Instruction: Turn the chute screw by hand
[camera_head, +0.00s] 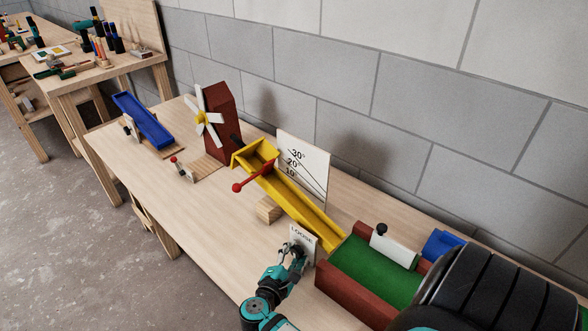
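The yellow chute (297,205) slopes down from its box-like upper end to the right, toward a green-floored tray. A red rod with a ball knob (237,187) sticks out from its upper part. A white plate marked LOOSE (302,237) stands by its lower end. My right gripper (295,252) is at this plate, in front of its lower part. Its fingers overlap the plate, and I cannot tell whether they are open or shut. No screw shows clearly; the gripper may hide it. My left gripper is not in view.
A white angle board (303,167) stands behind the chute. A wood block (269,209) lies in front of it. The red-walled green tray (375,270) is to the right. A red windmill (219,122) and blue trough (143,121) stand left. The front left bench is mostly clear.

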